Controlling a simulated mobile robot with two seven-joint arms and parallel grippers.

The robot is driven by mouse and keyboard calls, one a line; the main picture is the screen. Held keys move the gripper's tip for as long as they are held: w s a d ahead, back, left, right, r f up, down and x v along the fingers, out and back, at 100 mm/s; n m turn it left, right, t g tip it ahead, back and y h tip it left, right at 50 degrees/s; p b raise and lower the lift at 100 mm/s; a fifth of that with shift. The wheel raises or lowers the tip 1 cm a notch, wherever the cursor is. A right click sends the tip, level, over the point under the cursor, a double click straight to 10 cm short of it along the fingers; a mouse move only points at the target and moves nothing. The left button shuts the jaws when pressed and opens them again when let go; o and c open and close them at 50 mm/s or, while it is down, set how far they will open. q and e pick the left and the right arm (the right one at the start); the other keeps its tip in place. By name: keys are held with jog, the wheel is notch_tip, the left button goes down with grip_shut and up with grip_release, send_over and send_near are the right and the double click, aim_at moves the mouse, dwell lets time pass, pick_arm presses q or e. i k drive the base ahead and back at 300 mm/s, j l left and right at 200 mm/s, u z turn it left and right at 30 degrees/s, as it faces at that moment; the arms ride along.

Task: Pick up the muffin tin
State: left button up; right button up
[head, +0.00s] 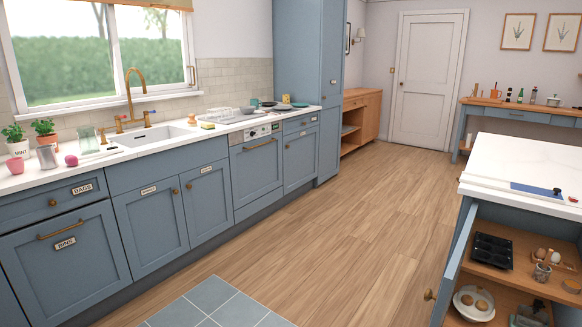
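The muffin tin (492,249) is a dark, rectangular tin with cups. It lies on the upper wooden shelf inside the island cabinet (520,243) at the lower right of the head view. The blue cabinet door (452,262) with a brass knob stands open to the left of the shelf. The tin's right side has eggs and jars beyond it, with a gap between. Neither of my grippers is in view.
An egg holder (541,257) and a glass jar (542,272) share the tin's shelf. The island's white worktop (520,160) overhangs the cabinet. The wooden floor (330,220) is clear.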

aim_at(497, 252)
jog(key=i+j, duration=0.3)
jog(key=j, duration=0.2)
jog(key=i+j, duration=0.35)
jog(key=j+z, duration=0.1)
jog(key=z, duration=0.35)
jog(key=j+z, duration=0.1)
jog(key=z, duration=0.3)
jog(key=j+z, duration=0.15)
jog(key=z, duration=0.3)
jog(key=j+z, duration=0.15)
jog(key=z, duration=0.25)
jog(key=i+l, duration=0.15)
jog(key=i, duration=0.4)
jog(key=i+l+u, duration=0.45)
jog(key=l, duration=0.15)
jog(key=l+u, duration=0.25)
jog(key=i+l+u, duration=0.1)
jog(key=l+u, duration=0.15)
jog(key=l, duration=0.15)
